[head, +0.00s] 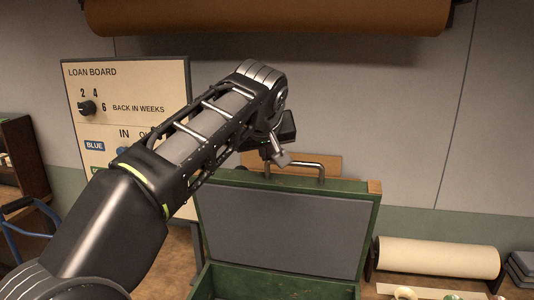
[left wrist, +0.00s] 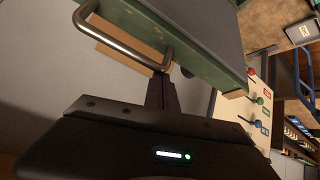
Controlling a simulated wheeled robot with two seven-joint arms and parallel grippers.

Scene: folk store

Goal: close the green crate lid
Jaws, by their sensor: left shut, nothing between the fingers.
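The green crate lid (head: 285,218) stands open and upright on its crate (head: 275,283) in the head view, its grey inner panel facing me. A metal bar handle (head: 308,166) shows at its top edge. My left gripper (head: 283,158) is shut and empty at the top edge of the lid, close to the left end of the handle. In the left wrist view the handle (left wrist: 122,42) and the lid's green edge (left wrist: 195,35) lie just beyond the dark finger (left wrist: 158,93). I cannot tell whether they touch. My right gripper is not in view.
A loan board (head: 130,85) stands behind my left arm. A cream roll (head: 438,257) lies to the right of the crate, with small items at the front right. A large brown roll (head: 265,16) hangs above. The wall is close behind the lid.

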